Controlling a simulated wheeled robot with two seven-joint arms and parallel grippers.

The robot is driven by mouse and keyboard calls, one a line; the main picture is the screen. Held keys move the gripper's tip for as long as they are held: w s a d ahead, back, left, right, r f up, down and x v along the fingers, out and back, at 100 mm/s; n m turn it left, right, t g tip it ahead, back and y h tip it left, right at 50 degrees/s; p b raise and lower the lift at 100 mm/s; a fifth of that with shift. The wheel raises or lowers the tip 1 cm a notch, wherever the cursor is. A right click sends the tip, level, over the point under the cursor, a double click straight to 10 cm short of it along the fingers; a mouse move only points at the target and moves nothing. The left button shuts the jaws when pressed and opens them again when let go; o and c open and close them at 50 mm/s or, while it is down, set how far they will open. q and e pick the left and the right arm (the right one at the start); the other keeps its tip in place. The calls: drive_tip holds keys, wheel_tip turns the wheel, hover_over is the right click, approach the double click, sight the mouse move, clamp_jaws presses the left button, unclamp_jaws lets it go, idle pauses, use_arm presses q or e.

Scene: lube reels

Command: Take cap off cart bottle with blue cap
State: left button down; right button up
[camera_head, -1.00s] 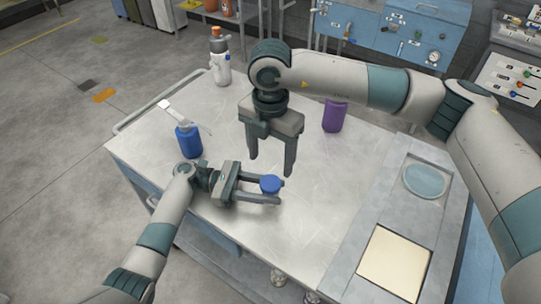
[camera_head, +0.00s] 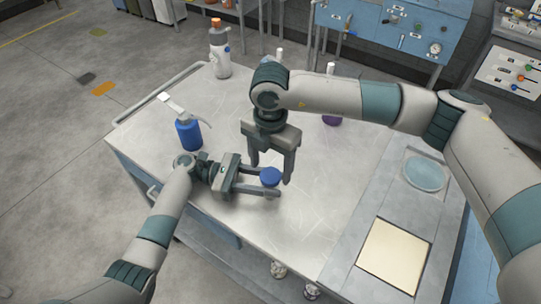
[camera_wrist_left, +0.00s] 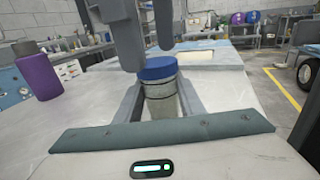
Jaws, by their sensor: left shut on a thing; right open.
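The cart bottle with the blue cap (camera_head: 270,177) is upright near the cart's front edge; in the left wrist view its grey body (camera_wrist_left: 161,100) is below the blue cap (camera_wrist_left: 157,68). My left gripper (camera_head: 272,183) lies low and level, shut on the bottle's body below the cap. My right gripper (camera_head: 271,174) points down over the cap, open, fingers apart. In the left wrist view the right fingers (camera_wrist_left: 148,60) hang just above and to the left of the cap. Whether they touch it I cannot tell.
A blue pump bottle (camera_head: 188,134) stands left on the metal cart top (camera_head: 325,185). A white bottle with an orange cap (camera_head: 219,55) stands at the back. A purple bottle (camera_head: 332,120) is mostly hidden behind my right arm. A panel with a cream square (camera_head: 394,256) is at right.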

drive_tip(key=shift+f, duration=0.9)
drive_tip(key=c, duration=1.1)
